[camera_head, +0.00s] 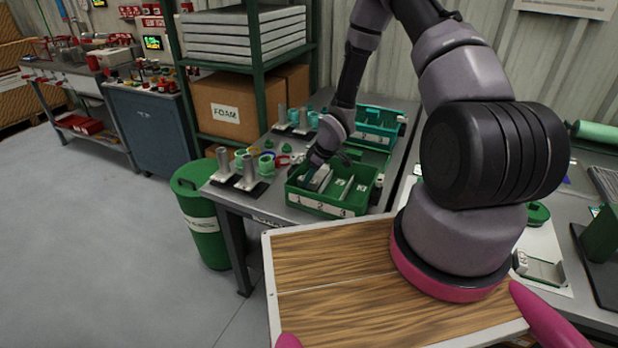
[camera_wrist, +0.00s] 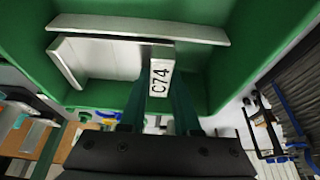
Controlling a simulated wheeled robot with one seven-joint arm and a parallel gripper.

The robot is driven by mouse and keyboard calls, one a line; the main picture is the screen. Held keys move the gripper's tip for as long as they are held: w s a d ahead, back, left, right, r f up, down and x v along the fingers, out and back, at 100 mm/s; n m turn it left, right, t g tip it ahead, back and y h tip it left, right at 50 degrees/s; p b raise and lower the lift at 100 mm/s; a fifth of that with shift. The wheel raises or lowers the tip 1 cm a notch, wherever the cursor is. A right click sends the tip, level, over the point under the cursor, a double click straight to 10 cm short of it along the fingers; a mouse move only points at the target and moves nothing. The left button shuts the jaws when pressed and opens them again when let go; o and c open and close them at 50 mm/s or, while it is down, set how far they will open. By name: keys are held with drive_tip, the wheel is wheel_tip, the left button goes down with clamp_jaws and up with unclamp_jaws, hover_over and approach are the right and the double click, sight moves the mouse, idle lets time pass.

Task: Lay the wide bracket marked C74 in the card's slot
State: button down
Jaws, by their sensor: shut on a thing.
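The bracket marked C74 (camera_wrist: 160,78) is a silver piece with a white label, seen between my fingers in the wrist view. My gripper (camera_wrist: 160,100) is shut on it. In the head view my gripper (camera_head: 310,178) reaches into the left part of a green crate (camera_head: 330,208) numbered 1, 2, 3 on its front. Other silver brackets (camera_head: 348,187) stand in its other compartments. A white card (camera_head: 552,240) lies on the right bench, partly hidden by my arm. A grey channel-shaped piece (camera_head: 540,268) shows on it; its slot is not clear.
A second, teal crate (camera_head: 376,122) stands behind the green one. Metal cylinders on black bases (camera_head: 247,178) and coloured rings stand to the left. A green bin (camera_head: 203,225) is on the floor beside the bench. A black stand with a green block (camera_head: 604,235) is at far right.

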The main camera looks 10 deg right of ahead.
drive_tip(key=shift+f, duration=1.35)
idle(0.9)
drive_tip(key=c, duration=0.5)
unclamp_jaws()
drive_tip(key=shift+c, duration=0.2)
drive_tip(key=o, duration=0.4)
drive_tip(key=shift+r, duration=5.5)
